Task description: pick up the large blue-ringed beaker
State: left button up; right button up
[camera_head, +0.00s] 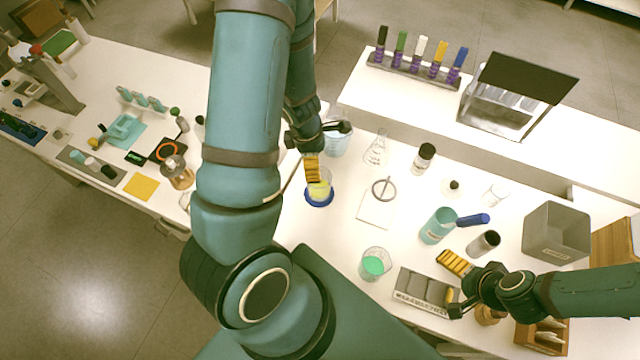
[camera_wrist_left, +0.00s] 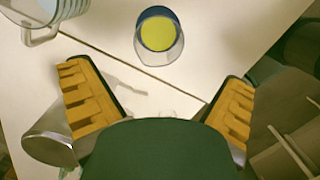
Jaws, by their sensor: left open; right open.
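The blue-ringed beaker (camera_head: 319,189) stands upright on the white table, clear glass with yellow liquid and a blue ring at its base. It also shows in the left wrist view (camera_wrist_left: 159,38) at the top centre, beyond my fingertips. My left gripper (camera_head: 326,150) is open and empty just above and behind the beaker; one orange finger pad overlaps the beaker's upper part in the head view. In the left wrist view the two orange pads of the left gripper (camera_wrist_left: 157,85) are spread wide. My right gripper (camera_head: 452,285) is open and empty at the right, by a grey tray.
A pitcher of pale blue liquid (camera_head: 337,141) stands close behind the left gripper. A beaker of green liquid (camera_head: 374,264), a teal cup (camera_head: 437,226) and a conical flask (camera_head: 376,149) stand to the right. A grey bin (camera_head: 556,233) is farther right.

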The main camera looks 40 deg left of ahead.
pick_arm(q)
jog(key=f+b, duration=0.1)
jog(key=f, duration=0.2)
jog(key=f+b, duration=0.1)
jog(key=f, duration=0.2)
jog(key=f+b, duration=0.2)
jog(key=f, duration=0.1)
jog(key=shift+w+d+f, duration=0.2)
jog(key=shift+d+f, duration=0.05)
jog(key=shift+w+d+f, duration=0.1)
jog(key=shift+w+f, duration=0.05)
jog(key=shift+f, duration=0.3)
pick_arm(e)
notch_tip(320, 180, down, 5)
jog(key=shift+w+a+r, duration=0.1)
jog(key=shift+w+r, duration=0.05)
jog(key=shift+r, duration=0.1)
pick_arm(q)
jog(key=c, duration=1.3)
